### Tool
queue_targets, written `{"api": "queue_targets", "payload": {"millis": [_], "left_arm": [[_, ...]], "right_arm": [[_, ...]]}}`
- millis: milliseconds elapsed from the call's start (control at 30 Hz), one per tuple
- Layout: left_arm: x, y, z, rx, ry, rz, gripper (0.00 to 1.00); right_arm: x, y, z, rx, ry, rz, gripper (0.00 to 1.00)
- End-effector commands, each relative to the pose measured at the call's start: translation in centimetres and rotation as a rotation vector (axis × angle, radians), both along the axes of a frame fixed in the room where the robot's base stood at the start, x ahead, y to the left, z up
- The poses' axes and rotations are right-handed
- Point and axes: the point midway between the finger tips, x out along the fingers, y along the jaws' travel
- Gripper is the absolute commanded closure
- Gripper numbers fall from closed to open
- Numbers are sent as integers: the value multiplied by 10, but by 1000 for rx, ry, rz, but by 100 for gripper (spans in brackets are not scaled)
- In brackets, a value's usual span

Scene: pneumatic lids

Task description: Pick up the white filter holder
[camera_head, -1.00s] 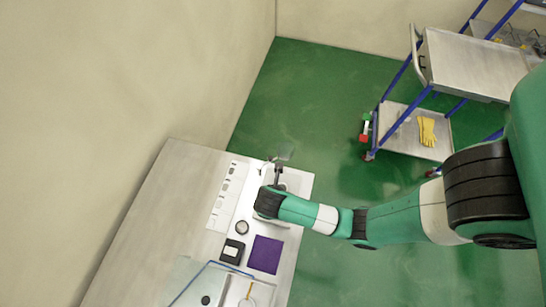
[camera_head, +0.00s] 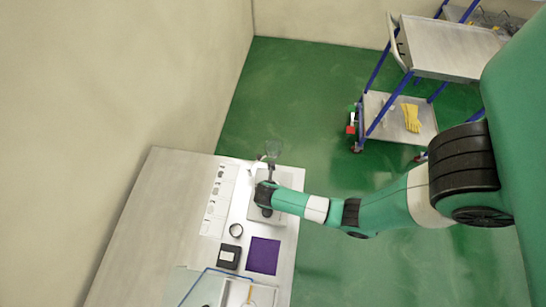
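My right arm comes in from the right, and its wrist is over the far right part of the table. My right gripper (camera_head: 270,172) is small and dark here; I cannot tell whether its fingers are open or shut. A pale see-through piece (camera_head: 273,149) shows just beyond it, at the table's far edge. A small whitish item (camera_head: 256,163) lies left of the gripper; I cannot tell whether it is the white filter holder or whether it touches the gripper. My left gripper is not in view.
The table (camera_head: 165,205) also carries a white strip with several markings (camera_head: 216,205), a dark-rimmed round item (camera_head: 236,230), a black box (camera_head: 228,257), a purple mat (camera_head: 264,256) and a blue-edged tray (camera_head: 225,277) in front. A cart (camera_head: 445,45) stands on the green floor behind.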

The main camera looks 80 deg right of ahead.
Motion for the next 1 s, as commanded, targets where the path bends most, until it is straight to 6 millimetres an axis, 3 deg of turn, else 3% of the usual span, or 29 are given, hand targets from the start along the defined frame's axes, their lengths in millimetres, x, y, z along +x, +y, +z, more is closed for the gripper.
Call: {"api": "queue_targets", "payload": {"millis": [267,733,1000], "left_arm": [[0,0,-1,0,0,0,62],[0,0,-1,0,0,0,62],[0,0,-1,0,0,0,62]], "right_arm": [[0,-2,-4,0,-1,0,3],[0,-2,-4,0,-1,0,88],[0,-2,-3,0,-1,0,90]]}}
